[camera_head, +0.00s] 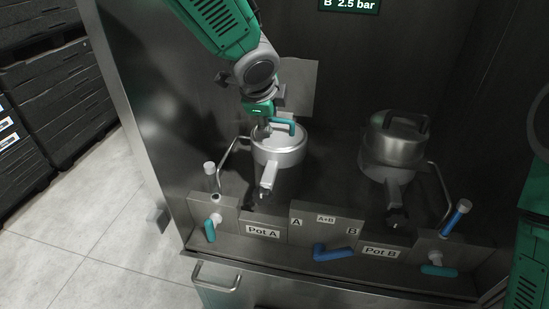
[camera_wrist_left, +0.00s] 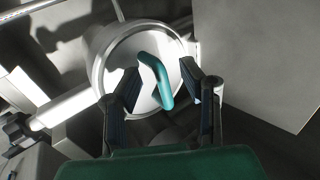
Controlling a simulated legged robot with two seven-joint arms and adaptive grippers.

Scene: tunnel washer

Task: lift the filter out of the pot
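Pot A (camera_head: 279,155) is a steel pot on the left, behind the "Pot A" label. A teal handle (camera_head: 284,125) stands up at its top; the same teal handle (camera_wrist_left: 157,82) shows over a pale round surface in the left wrist view. I cannot tell whether that surface is the filter or a lid. My left gripper (camera_wrist_left: 160,85) is open, with one finger on each side of the teal handle and gaps showing. In the head view my left gripper (camera_head: 266,130) is at the back left of the pot's top. My right gripper is not in view.
Pot B (camera_head: 398,145) stands to the right with a dark-handled lid on it. Valves with teal levers (camera_head: 210,230) and a blue lever (camera_head: 333,252) line the front panel. Thin pipes and sight tubes (camera_head: 456,216) rise beside both pots. A wall stands close behind.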

